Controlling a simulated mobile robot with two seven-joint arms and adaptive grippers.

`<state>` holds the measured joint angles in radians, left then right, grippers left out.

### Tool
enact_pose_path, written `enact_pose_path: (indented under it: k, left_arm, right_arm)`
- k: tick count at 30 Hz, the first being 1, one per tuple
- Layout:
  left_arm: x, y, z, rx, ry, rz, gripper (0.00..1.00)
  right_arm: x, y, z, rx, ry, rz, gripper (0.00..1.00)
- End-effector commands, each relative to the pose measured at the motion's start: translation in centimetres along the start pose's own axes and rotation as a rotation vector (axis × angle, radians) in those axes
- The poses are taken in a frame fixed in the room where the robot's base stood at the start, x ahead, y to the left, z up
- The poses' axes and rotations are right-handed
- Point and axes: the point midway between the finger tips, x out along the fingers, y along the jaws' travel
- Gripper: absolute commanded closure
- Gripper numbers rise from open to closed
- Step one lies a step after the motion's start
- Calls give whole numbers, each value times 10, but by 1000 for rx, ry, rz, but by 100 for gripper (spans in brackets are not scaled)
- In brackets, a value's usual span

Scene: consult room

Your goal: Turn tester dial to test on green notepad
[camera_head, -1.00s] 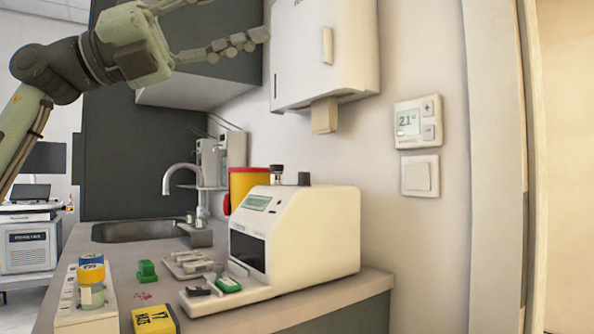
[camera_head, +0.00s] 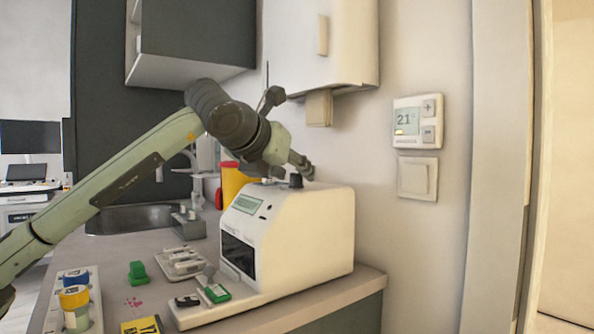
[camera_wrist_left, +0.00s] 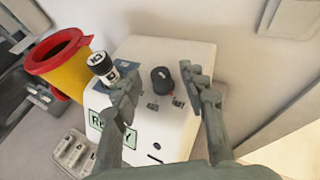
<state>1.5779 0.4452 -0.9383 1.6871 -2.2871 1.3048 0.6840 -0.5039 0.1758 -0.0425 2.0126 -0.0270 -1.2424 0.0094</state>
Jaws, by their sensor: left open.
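The white tester (camera_head: 310,235) stands on the counter, with a small green screen on its sloped front. Its black dial (camera_head: 296,181) is on top; in the wrist view the dial (camera_wrist_left: 162,79) has a light pointer mark, with small labels in front of it too blurred to read. My left gripper (camera_head: 302,168) is over the tester's top. In the wrist view its open fingers (camera_wrist_left: 160,74) lie on either side of the dial, with no clear contact. I cannot make out a green notepad; a green labelled piece (camera_head: 217,293) lies on the tester's base. My right gripper is not in view.
A yellow bin (camera_head: 232,184) is behind. A grey tray (camera_head: 180,263), green block (camera_head: 137,272), vial rack (camera_head: 92,318) and yellow pad (camera_head: 143,325) are on the counter. A dispenser (camera_head: 345,40) hangs above.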

Motion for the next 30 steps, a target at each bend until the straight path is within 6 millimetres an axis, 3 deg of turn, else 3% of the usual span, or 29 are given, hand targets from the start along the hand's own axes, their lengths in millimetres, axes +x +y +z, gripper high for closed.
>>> enact_pose_path:
  k: [6, 15, 25, 30]
  left_arm:
    - [22, 0, 0, -2, 1, -2, 58]
    - [24, 0, 0, -1, -1, -2, 58]
    - [24, 0, 0, -1, -1, -2, 99]
    - [24, 0, 0, 0, 0, -4, 100]
  right_arm:
    - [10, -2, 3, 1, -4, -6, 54]
    - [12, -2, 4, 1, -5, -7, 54]
    - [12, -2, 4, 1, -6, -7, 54]
    - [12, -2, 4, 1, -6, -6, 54]
